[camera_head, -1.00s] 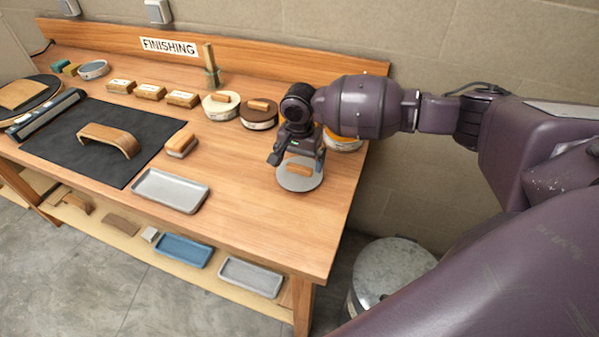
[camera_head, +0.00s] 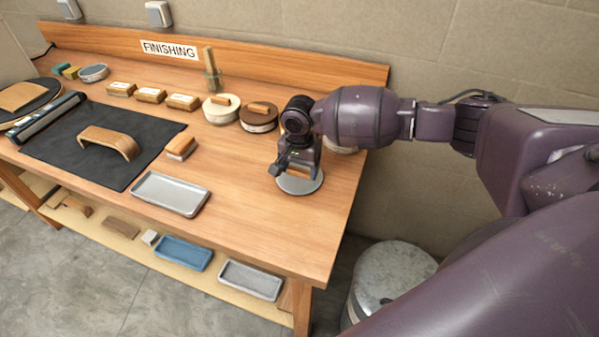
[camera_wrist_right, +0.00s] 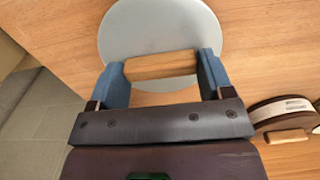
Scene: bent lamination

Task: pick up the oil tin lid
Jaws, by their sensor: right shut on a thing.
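The oil tin lid is a grey disc (camera_head: 299,187) with a wooden bar handle, low over the right end of the bench. In the right wrist view the pale disc (camera_wrist_right: 160,25) and its wooden handle (camera_wrist_right: 161,65) show clearly. My right gripper (camera_head: 298,168) is over the lid and shut on the handle, with a blue finger at each end of it (camera_wrist_right: 162,72). I cannot tell whether the disc touches the bench. A tin (camera_head: 343,147) behind my right gripper is mostly hidden by my arm. My left gripper is not in view.
A brown-lidded tin (camera_head: 259,118) and a cream-lidded tin (camera_head: 221,110) stand behind, left of my gripper. A grey tray (camera_head: 170,194), a small wooden block (camera_head: 181,147) and a dark mat (camera_head: 60,140) lie further left. Bare bench surrounds the lid in front.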

